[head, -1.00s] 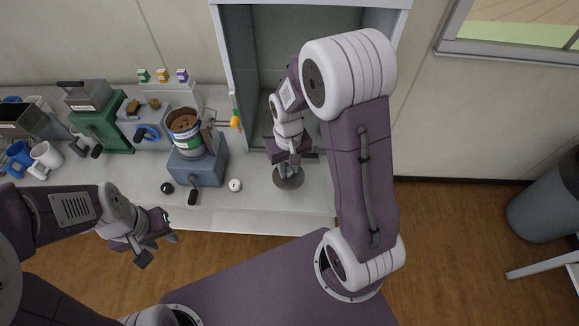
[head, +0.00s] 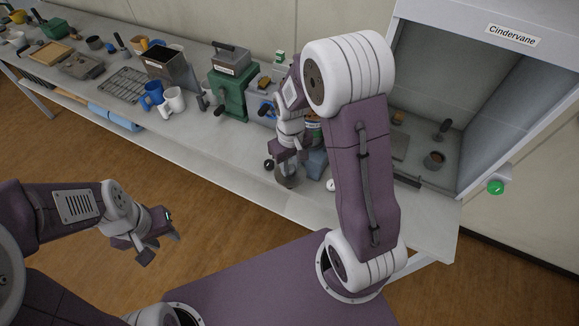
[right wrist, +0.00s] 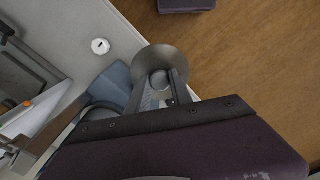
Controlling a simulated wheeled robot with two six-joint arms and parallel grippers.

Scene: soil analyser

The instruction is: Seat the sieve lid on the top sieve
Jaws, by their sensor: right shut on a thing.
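The sieve lid (head: 287,182) is a round grey metal disc hanging under my right gripper (head: 288,158) at the bench's front edge. In the right wrist view, the lid (right wrist: 158,62) lies at the fingertips of my right gripper (right wrist: 160,92), which is shut on its middle knob. The sieve stack (head: 313,132) is mostly hidden behind my right arm. Its blue-grey shaker base (head: 318,163) shows in part, and the base (right wrist: 112,84) also shows in the right wrist view, left of the lid. My left gripper (head: 160,248) is open and empty over the floor.
A green machine (head: 232,92) and blue and white mugs (head: 173,101) stand left of the stack. A black knob (head: 268,163) and a white round piece (head: 331,185) flank the base. A fume cabinet (head: 440,120) stands at the right. The front strip of bench is clear.

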